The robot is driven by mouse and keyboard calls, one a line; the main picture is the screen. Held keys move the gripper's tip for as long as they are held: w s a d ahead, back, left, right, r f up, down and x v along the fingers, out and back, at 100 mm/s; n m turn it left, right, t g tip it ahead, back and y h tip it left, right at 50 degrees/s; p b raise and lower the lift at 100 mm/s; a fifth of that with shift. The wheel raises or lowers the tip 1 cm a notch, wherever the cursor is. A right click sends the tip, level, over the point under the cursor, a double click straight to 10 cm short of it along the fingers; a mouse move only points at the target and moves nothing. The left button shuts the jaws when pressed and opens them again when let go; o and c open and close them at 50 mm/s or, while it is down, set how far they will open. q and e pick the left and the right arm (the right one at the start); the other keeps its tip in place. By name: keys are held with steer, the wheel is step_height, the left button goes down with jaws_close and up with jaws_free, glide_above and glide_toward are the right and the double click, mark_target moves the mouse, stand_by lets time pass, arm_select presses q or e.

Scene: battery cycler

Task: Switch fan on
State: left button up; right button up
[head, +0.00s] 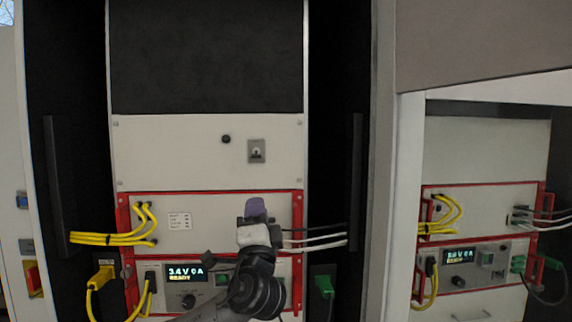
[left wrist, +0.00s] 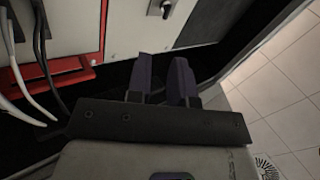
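A small switch on a grey plate (head: 257,150) sits on the plain white upper panel of the cycler rack, with a black round button or knob (head: 226,139) to its left. I see no label naming either as the fan. My left gripper (head: 256,208) is in front of the red-framed unit, below the switch and apart from it. In the left wrist view its two purple fingers (left wrist: 163,75) stand a little apart with nothing between them. My right gripper is not in view.
Yellow cables (head: 115,239) and white cables (head: 318,240) run from the red-framed unit. Below, a display (head: 186,273) reads about 3.4 V 0 A, READY. Dark vertical handles (head: 357,170) flank the rack. A second rack (head: 480,205) stands at right. Tiled floor (left wrist: 285,100) is clear.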

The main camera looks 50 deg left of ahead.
mark_target(257, 158)
arm_select(q)
steer(key=w+a+r+p, duration=0.1)
steer(key=a+r, duration=0.1)
steer(key=w+a+r+m+p, duration=0.1)
steer(key=w+a+r+p, duration=0.1)
steer(key=a+r, duration=0.1)
steer(key=w+a+r+m+p, duration=0.1)
steer(key=a+r+p, duration=0.1)
steer(key=r, duration=0.1)
steer(key=shift+w+a+r, duration=0.2)
steer(key=shift+w+a, duration=0.15)
steer(key=shift+p+x, duration=0.4)
steer(key=shift+x, duration=0.45)
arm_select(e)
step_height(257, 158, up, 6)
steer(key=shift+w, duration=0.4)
arm_select(q)
steer(key=shift+f, duration=0.1)
jaws_close()
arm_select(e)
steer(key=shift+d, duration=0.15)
